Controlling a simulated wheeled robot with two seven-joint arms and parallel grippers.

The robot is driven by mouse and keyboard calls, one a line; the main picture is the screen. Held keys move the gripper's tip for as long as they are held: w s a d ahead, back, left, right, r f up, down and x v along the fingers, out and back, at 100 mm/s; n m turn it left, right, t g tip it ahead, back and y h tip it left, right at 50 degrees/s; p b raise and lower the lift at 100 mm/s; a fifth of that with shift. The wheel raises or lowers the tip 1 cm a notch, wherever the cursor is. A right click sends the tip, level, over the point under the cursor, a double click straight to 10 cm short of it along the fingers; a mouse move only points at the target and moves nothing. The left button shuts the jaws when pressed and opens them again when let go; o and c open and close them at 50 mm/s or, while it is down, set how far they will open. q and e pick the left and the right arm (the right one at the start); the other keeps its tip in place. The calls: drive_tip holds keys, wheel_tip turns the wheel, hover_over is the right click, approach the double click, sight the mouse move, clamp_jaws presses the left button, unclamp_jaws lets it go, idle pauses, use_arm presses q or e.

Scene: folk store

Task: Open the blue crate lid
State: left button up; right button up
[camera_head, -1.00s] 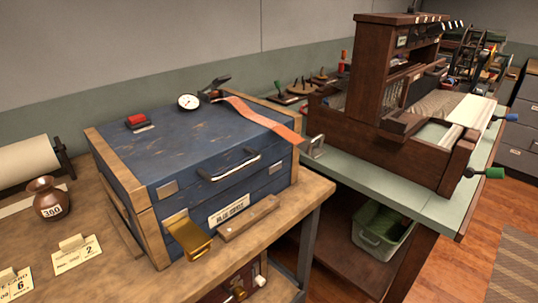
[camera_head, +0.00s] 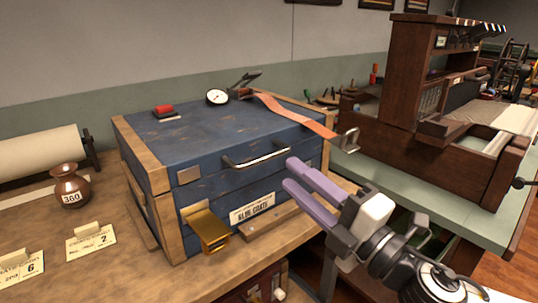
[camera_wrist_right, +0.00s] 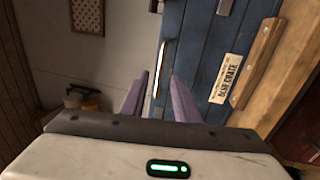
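The blue crate (camera_head: 215,180) stands on the wooden bench with its lid (camera_head: 200,145) down. A metal bar handle (camera_head: 255,158) runs along the lid's front edge; it also shows in the right wrist view (camera_wrist_right: 163,55). A label (camera_head: 252,209) reading "BLUE CRATE" is on the front, and a brass bracket (camera_head: 207,226) is below left of it. My right gripper (camera_head: 291,175) is in front of the crate, right of the handle and apart from it. Its purple fingers are parted and empty, and they also show in the right wrist view (camera_wrist_right: 155,95). My left gripper is not in view.
A copper jar (camera_head: 71,185) and paper cards (camera_head: 90,240) are at left.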

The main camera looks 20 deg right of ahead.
sight(272, 158)
drive_tip(key=p+x, duration=0.1)
drive_tip(key=x, duration=0.7)
drive_tip(key=shift+w+p, duration=0.15)
drive_tip(key=shift+p, duration=0.2)
clamp_jaws()
